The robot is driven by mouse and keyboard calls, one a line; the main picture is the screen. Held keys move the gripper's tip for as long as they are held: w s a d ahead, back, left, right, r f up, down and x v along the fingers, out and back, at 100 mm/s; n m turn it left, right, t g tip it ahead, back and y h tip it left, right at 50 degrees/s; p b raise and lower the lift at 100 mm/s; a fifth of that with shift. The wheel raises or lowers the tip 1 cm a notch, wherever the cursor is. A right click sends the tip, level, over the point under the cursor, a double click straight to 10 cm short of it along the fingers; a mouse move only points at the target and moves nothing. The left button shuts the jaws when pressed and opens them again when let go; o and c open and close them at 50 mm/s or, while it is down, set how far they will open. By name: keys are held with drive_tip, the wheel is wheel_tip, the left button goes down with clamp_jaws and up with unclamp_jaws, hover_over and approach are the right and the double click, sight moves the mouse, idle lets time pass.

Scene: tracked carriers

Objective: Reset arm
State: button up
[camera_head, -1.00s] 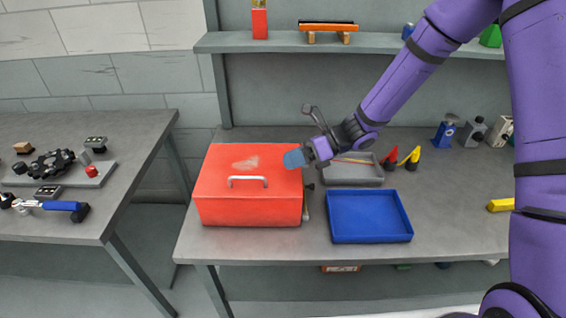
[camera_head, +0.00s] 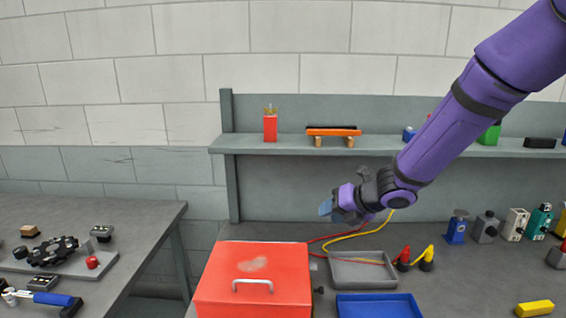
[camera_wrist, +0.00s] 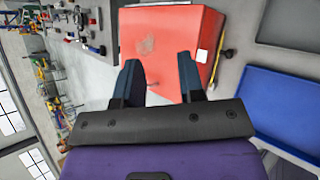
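My purple arm reaches in from the right in the head view. My gripper (camera_head: 328,208) is above and behind the red toolbox, raised over the bench in front of the back panel. In the wrist view my gripper (camera_wrist: 160,82) has its two blue-grey fingers apart, with nothing between them. The red toolbox (camera_head: 255,265) has its lid down and a silver handle on top; it also shows beyond the fingertips in the wrist view (camera_wrist: 165,35). The gripper does not touch it.
A grey tray (camera_head: 362,270) and a blue tray (camera_head: 378,306) lie right of the toolbox. Red and yellow leads with clips (camera_head: 415,258) lie beside them. A shelf (camera_head: 280,145) runs above. A side table (camera_head: 150,225) with parts stands left.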

drive_tip(key=s+d+r+m+t+h, duration=0.2)
drive_tip(key=s+d+r+m+h, duration=0.2)
drive_tip(key=d+r+m, duration=0.4)
drive_tip(key=s+d+r+m+t+h, duration=0.1)
drive_tip(key=s+d+r+m+h, duration=0.5)
drive_tip(key=m, duration=0.5)
drive_tip(key=s+d+r+m+g+y, duration=0.1)
drive_tip(key=s+d+m+g, duration=0.1)
drive_tip(key=s+m, duration=0.6)
drive_tip(key=s+d+r+m+g+y, duration=0.1)
drive_tip(key=s+d+r+m+g, duration=0.1)
drive_tip(key=s+m, duration=0.7)
drive_tip(key=s, duration=0.4)
drive_tip(key=shift+s, duration=0.25)
